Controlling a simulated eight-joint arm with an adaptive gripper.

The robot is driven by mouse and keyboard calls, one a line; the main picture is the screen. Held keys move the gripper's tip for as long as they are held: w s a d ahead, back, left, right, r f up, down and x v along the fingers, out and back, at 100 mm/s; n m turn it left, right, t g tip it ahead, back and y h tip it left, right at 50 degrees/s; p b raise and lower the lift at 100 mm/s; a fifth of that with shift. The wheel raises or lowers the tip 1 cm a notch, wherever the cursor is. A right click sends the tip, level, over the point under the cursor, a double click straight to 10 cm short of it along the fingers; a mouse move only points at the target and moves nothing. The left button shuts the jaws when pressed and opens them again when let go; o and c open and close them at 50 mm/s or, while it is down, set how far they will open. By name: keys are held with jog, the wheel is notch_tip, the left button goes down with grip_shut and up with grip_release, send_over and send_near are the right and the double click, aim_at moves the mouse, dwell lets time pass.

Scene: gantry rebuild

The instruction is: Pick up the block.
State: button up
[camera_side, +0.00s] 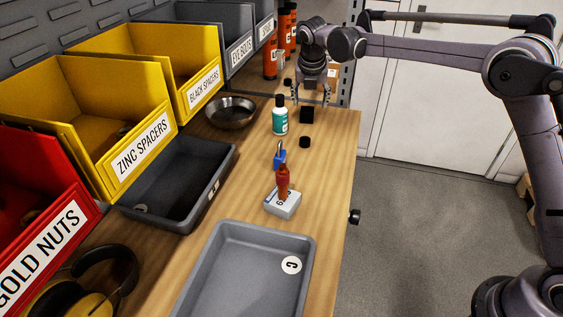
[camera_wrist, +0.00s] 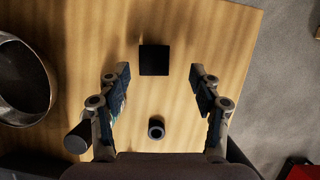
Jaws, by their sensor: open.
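The block is a small black cube (camera_side: 307,115) standing on the wooden bench, right of a white and teal bottle. In the wrist view the block (camera_wrist: 154,60) lies ahead of the fingertips, its middle slightly left of the midline between them. My gripper (camera_side: 311,101) points down above the block area in the side view. Its two fingers (camera_wrist: 161,76) are spread wide with nothing between them. The fingertips appear higher than the block, with no contact visible.
A short black cylinder (camera_side: 305,142) stands nearer on the bench; it also shows in the wrist view (camera_wrist: 156,128). The bottle (camera_side: 280,118) is close by on the left. A metal bowl (camera_side: 231,112) lies farther left. The bench's right edge drops to the floor.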

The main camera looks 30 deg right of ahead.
aim_at(307, 109)
jog(key=shift+w+a+x, duration=0.1)
jog(key=shift+a+x, duration=0.05)
jog(key=shift+x, duration=1.2)
jog(key=shift+w+a+x, duration=0.1)
jog(key=shift+a+x, duration=0.1)
jog(key=shift+x, duration=1.15)
jog(key=shift+c, duration=0.3)
grip_shut()
